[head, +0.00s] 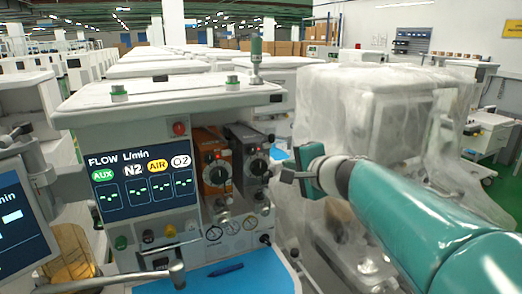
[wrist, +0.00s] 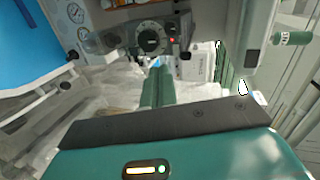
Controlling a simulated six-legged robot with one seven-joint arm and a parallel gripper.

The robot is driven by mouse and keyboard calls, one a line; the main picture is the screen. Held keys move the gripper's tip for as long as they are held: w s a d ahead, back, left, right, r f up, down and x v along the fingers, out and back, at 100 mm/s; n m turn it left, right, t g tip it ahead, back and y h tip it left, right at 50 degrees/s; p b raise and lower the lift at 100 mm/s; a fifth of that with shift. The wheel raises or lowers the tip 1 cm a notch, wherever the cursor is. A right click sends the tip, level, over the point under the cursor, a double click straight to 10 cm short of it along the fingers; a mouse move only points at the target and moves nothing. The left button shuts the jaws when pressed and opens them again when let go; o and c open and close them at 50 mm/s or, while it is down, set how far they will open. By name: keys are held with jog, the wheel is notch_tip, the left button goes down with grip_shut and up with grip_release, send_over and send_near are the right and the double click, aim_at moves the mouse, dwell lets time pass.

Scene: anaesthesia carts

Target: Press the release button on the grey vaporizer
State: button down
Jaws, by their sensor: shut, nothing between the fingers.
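The grey vaporizer (head: 251,158) stands on the front of the anaesthesia machine, right of the orange vaporizer (head: 212,163). It has a round dial, and in the wrist view the grey vaporizer (wrist: 140,42) shows a small red spot beside the dial. I cannot tell for sure which part is its release button. My gripper (head: 287,176) is just right of the grey vaporizer in the head view, apparently apart from it. In the wrist view the green fingers of my gripper (wrist: 158,72) are together and empty, pointing towards the area below the dial.
The flow display (head: 145,180) is left of the vaporizers. A blue work surface (head: 225,278) with a dark pen lies below. A plastic-covered cart (head: 350,110) stands close on the right, behind my arm. Gauges and knobs sit under the vaporizers.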

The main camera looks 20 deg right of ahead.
jog(key=shift+w+d+r+m+t+h, duration=0.1)
jog(key=shift+d+r+m+t+h, duration=0.2)
jog(key=shift+d, duration=0.35)
jog(key=shift+w+d+r+m+h, duration=0.1)
jog(key=shift+d+m, duration=0.3)
jog(key=shift+d, duration=0.2)
send_near(268, 147)
jog(key=f+x, duration=0.1)
jog(key=x, duration=0.4)
jog(key=shift+w+r, duration=0.15)
jog(key=shift+w, duration=0.55)
jog(key=shift+w, duration=0.15)
jog(key=shift+w+r, duration=0.1)
jog(key=shift+w, duration=0.75)
